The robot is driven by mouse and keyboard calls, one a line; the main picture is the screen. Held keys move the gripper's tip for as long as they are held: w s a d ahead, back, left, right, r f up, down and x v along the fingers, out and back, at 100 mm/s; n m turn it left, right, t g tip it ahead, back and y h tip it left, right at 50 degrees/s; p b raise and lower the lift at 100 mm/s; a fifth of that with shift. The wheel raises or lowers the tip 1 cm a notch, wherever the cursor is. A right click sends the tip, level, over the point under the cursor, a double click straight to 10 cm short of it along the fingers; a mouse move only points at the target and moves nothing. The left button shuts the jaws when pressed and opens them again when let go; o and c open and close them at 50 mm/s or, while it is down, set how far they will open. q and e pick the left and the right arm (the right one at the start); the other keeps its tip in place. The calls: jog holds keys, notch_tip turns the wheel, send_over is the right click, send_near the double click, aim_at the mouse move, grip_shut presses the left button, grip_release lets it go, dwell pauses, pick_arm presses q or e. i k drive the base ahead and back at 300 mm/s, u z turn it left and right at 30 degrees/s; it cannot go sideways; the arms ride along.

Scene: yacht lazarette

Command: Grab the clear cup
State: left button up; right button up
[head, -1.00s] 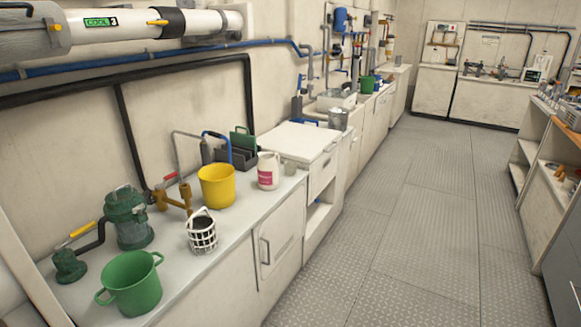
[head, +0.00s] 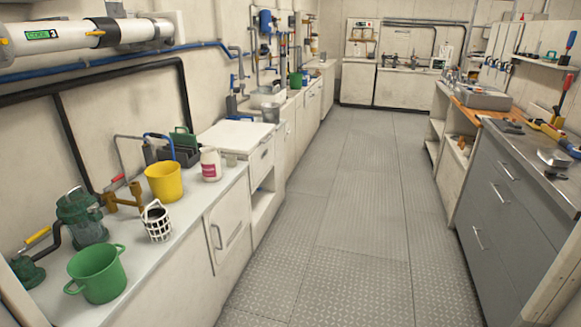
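A small, pale see-through cup (head: 231,160) stands on the left counter (head: 190,212), just right of a white bottle with a pink label (head: 210,165). It looks like the clear cup, but it is small and faint here. It is close to the front edge of the raised white lid (head: 235,136). Neither of my grippers is in view.
A yellow bucket (head: 163,182), a white basket (head: 157,222), a green bucket (head: 97,274) and a green pump (head: 80,218) crowd the left counter. The floor aisle (head: 335,220) is clear. Grey drawers (head: 500,210) stand on the right.

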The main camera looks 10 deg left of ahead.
aim_at(231, 161)
jog(key=z, duration=0.2)
jog(key=i, duration=2.65)
jog(key=u, duration=1.9)
jog(key=i, duration=0.85)
jog(key=u, duration=0.85)
